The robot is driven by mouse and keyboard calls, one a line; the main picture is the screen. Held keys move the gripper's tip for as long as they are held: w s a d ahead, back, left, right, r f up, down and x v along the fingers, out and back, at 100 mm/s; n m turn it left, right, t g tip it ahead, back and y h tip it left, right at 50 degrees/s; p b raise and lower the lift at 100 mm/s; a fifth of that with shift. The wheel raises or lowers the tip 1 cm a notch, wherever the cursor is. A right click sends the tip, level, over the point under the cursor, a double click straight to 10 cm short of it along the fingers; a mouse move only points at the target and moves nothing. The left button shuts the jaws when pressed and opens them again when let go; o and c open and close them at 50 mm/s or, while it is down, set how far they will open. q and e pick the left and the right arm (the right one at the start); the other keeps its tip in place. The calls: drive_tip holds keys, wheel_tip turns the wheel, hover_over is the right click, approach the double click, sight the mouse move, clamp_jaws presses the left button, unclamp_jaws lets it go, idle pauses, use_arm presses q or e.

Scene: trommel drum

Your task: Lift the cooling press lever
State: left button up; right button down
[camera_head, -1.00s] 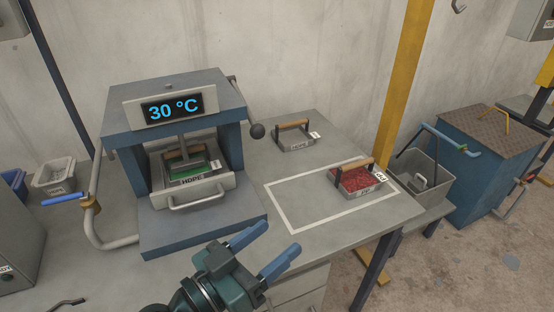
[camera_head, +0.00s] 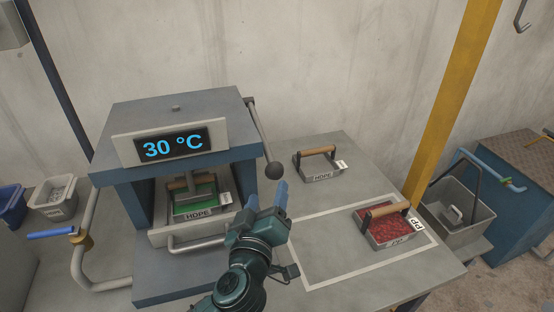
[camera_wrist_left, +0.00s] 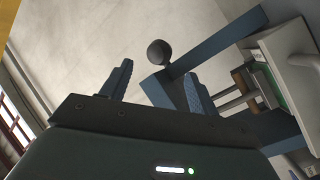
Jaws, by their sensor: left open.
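The cooling press (camera_head: 128,145) is a blue-grey frame with a display reading 30 °C. A mould labelled HDPE (camera_head: 194,204) with green contents sits inside the press under the plunger. My right gripper is not in view.
An empty HDPE mould (camera_head: 321,174) and a PP mould with red flakes (camera_head: 387,228) stand on the table to the right. A blue-handled pipe (camera_head: 80,262) is left of the press. A yellow post (camera_head: 452,105) rises behind the table.

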sight(276, 164)
use_arm(q)
drive_tip(key=w, duration=0.7)
drive_tip(key=w+d, duration=0.1)
drive_tip(key=w, duration=0.3)
drive_tip(key=shift+c, duration=0.4)
drive_tip(key=shift+s, duration=0.1)
clamp_jaws()
wheel_tip(276, 164, up, 3)
drive_tip(key=shift+f, duration=0.15)
drive_tip(key=shift+s+r, duration=0.15)
drive_tip(key=shift+r, duration=0.1)
drive_tip(key=shift+o, duration=0.4)
unclamp_jaws()
drive_tip(key=shift+f, duration=0.1)
